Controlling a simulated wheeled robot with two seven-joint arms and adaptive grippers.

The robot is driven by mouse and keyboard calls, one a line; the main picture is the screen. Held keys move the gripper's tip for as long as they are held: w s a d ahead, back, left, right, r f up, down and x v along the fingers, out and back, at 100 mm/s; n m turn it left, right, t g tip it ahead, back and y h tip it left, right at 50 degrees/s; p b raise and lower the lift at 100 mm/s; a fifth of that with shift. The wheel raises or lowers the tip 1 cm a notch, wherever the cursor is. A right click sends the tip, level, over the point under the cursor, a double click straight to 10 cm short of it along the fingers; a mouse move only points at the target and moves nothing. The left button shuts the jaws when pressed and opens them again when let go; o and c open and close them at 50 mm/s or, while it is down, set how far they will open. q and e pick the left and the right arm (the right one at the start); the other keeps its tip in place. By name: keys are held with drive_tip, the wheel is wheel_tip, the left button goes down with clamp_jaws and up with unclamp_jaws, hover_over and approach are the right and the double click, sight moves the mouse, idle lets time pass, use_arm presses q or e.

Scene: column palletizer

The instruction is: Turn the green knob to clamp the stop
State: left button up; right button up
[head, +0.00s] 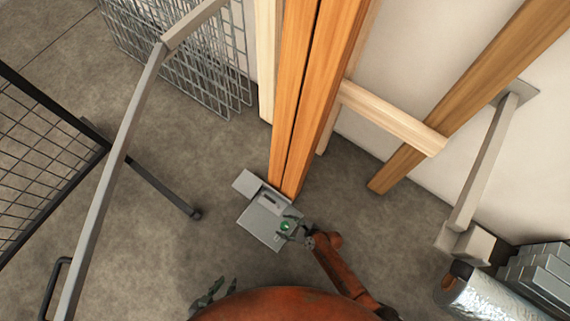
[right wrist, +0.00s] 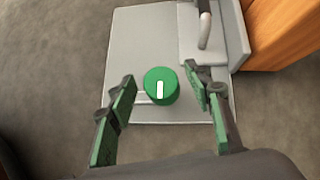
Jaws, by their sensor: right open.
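The green knob (right wrist: 161,86) sits on a grey metal plate (right wrist: 140,40) in the right wrist view, with a white mark pointing up and down the picture. The knob also shows in the head view (head: 286,226). My right gripper (right wrist: 158,97) is open, its green-padded fingers on either side of the knob with gaps between. A grey metal piece with a rod (right wrist: 205,30), perhaps the stop, lies on the plate beyond the knob. My left gripper (head: 212,293) is low in the head view, away from the plate; its jaw opening is unclear.
Tall orange wooden posts (head: 298,110) stand at the plate's far edge. A grey rail (head: 112,190) and a black mesh fence (head: 45,150) are at left. A silver roll (head: 490,298) and stacked grey blocks (head: 540,272) are at lower right.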

drive_tip(key=shift+c, duration=0.5)
drive_tip(key=shift+f, duration=0.1)
clamp_jaws()
